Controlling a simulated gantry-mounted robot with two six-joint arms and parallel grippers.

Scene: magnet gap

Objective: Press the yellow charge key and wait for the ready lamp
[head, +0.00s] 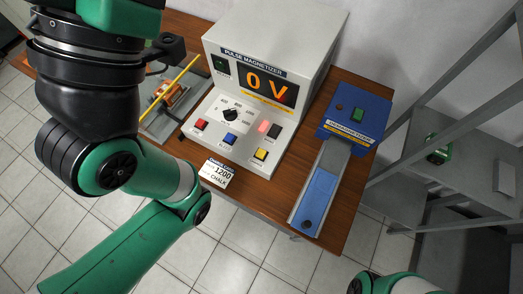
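The yellow charge key (261,155) is at the lower right of the sloped panel of the pulse magnetizer (266,62). Nothing touches it. A red lamp (263,126) glows above it, beside a dark green lamp or button (274,131); I cannot read which is the ready lamp. The display (267,87) reads 0 V. A red key (200,125) and a blue key (230,139) sit to the left, below a black dial (230,114). My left arm fills the left side; its fingers are not visible. Only a piece of my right arm shows at the bottom edge.
A fixture with a copper-coloured coil (170,96) and a yellow rod (176,80) stands left of the magnetizer. A card (216,173) reading 1200 and CHALK lies in front. A blue demagnetizer (352,116) with a sloped track is at right. A grey shelf (458,160) stands beyond.

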